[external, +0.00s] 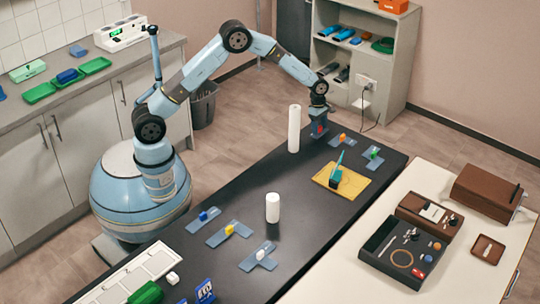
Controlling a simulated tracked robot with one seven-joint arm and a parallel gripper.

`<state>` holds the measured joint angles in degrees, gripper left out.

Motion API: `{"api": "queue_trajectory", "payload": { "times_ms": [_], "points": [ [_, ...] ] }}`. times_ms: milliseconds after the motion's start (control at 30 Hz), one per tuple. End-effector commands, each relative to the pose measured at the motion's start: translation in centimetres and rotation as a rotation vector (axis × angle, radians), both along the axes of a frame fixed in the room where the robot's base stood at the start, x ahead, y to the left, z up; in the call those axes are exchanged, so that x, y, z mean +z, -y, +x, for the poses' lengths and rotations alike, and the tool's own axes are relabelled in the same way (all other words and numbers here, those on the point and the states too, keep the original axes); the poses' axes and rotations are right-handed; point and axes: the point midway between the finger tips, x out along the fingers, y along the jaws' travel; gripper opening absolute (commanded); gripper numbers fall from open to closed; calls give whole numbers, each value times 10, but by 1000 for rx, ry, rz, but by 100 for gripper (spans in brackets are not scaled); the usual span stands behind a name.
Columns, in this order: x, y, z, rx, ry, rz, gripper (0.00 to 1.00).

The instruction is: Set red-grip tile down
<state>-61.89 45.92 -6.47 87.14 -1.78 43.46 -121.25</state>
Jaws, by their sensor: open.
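The red-grip tile (317,130) shows only as a small red patch at the far end of the black table (310,205). My gripper (319,121) is right at the red patch, low over the far table edge, and hides most of the tile. My gripper is open. I cannot tell whether its fingers touch the red grip or whether the tile lies flat on the table.
Orange-grip (343,138) and green-grip (374,153) tiles lie close by. A tall white cylinder (294,130) stands left of my gripper. A yellow mat (326,180) holds a teal object (336,176). Blue-, yellow- and white-grip tiles lie nearer; the table's middle has free room.

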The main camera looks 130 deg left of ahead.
Motion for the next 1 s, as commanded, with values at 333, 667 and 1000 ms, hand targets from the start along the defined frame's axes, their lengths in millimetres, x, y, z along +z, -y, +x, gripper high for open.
{"api": "queue_trajectory", "payload": {
  "times_ms": [333,667,1000],
  "points": [
    [-1,0,0,-1,0,1,49],
    [-1,0,0,-1,0,1,18],
    [-1,0,0,-1,0,1,0]
  ]
}}
